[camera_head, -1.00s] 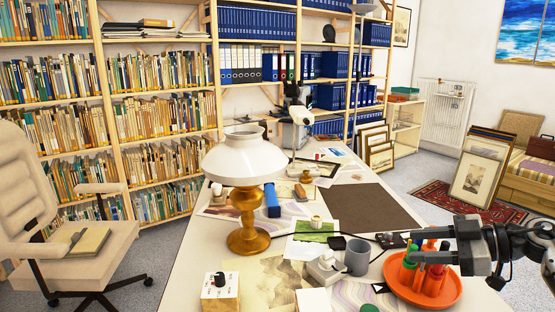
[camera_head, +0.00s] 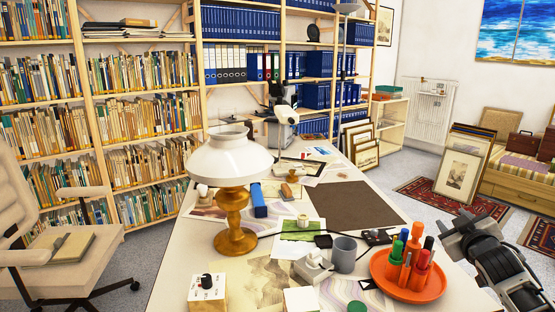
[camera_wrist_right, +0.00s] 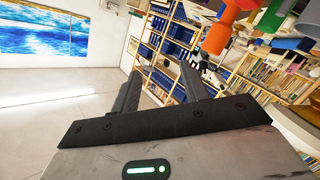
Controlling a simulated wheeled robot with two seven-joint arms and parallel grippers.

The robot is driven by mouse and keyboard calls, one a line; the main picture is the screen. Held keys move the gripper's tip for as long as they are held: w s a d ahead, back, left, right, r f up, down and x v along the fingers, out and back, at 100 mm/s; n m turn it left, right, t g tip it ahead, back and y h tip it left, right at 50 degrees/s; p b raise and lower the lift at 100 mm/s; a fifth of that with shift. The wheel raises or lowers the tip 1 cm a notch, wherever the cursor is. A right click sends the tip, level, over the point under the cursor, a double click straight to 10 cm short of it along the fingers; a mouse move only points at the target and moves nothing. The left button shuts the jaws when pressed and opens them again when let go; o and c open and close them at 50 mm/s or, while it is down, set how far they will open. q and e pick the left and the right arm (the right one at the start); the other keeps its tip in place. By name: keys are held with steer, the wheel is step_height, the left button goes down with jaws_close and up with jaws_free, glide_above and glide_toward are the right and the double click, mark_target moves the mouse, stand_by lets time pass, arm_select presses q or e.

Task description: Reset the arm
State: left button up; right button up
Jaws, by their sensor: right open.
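My right gripper (camera_head: 464,228) is at the right edge of the desk in the head view, just right of the orange tray, its fingers pointing up and left. In the right wrist view its two dark fingers (camera_wrist_right: 160,88) are spread with nothing between them. The orange tray (camera_head: 438,288) holds an orange pen holder (camera_head: 405,274) with several markers standing in it, red, green, blue and black. Blurred orange, green and blue parts of these (camera_wrist_right: 216,38) show at the top right of the wrist view. My left gripper is out of view.
A white-shaded lamp (camera_head: 233,165), a grey mug (camera_head: 343,254), a white switch box (camera_head: 207,294) and papers sit on the desk. A dark mat (camera_head: 355,205) lies behind the mug. Open floor is right of the desk; framed prints (camera_head: 465,168) lean beyond.

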steer(key=s+a+f+g+y, duration=0.1)
steer(key=s+a+f+y, duration=0.1)
steer(key=s+a+f, duration=0.6)
steer(key=s+a+f+g+y, duration=0.25)
steer(key=s+a+f, duration=0.35)
steer(key=a+f, duration=0.45)
steer(key=s+a+f+g+y, duration=0.1)
steer(key=s+a+f, duration=0.1)
steer(key=s+a, duration=0.4)
steer(key=s+a+f+m+g+y, duration=0.1)
steer(key=s+a, duration=0.5)
steer(key=s, duration=0.6)
steer(key=shift+s+f+y, duration=0.35)
steer(key=shift+s+f, duration=0.05)
steer(key=shift+f, duration=0.3)
steer(key=shift+c, duration=0.4)
